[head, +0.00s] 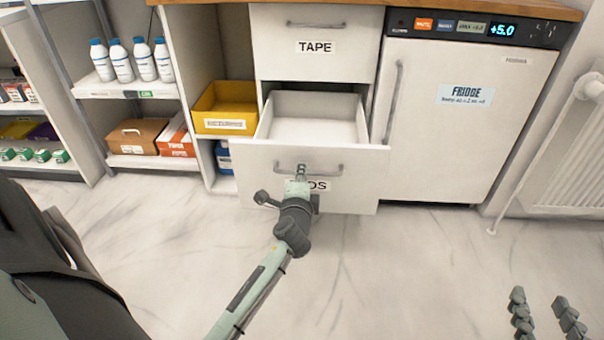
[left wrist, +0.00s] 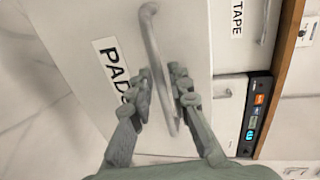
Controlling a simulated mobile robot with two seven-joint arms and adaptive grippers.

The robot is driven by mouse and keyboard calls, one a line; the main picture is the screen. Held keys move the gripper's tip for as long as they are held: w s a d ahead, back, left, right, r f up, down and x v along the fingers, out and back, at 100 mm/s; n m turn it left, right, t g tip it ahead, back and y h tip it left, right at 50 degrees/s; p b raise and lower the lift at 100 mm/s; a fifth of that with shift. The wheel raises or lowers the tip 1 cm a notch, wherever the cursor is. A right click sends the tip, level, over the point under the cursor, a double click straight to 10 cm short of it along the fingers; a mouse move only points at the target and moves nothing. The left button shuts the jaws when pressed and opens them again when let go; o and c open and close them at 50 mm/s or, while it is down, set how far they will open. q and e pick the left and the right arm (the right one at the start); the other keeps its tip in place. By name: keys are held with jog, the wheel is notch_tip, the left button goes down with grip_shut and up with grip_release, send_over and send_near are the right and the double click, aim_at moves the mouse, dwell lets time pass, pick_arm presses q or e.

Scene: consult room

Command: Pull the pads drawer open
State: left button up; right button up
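The pads drawer (head: 352,164) is pulled well out of the white cabinet, and its empty inside shows in the head view. Its front has a curved grey handle (head: 329,168) and a label partly hidden by my gripper. In the left wrist view the PADS label (left wrist: 112,62) shows beside the handle (left wrist: 152,38). My left gripper (head: 301,172) is at this handle, its fingers (left wrist: 164,92) closed in on either side of the bar. My right gripper (head: 545,308) is open and empty above the floor at the lower right, away from the drawer.
The closed TAPE drawer (head: 316,66) is above. The fridge (head: 470,105) stands shut to the right, near a radiator (head: 570,180). Shelves at left hold white bottles (head: 121,61), boxes and a yellow bin (head: 228,105). The floor (head: 390,270) in front is clear.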

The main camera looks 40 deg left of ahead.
pick_arm(q)
jog(key=shift+w+a+f, duration=0.1)
jog(key=shift+w+a, duration=0.25)
jog(key=shift+w, duration=0.2)
grip_shut()
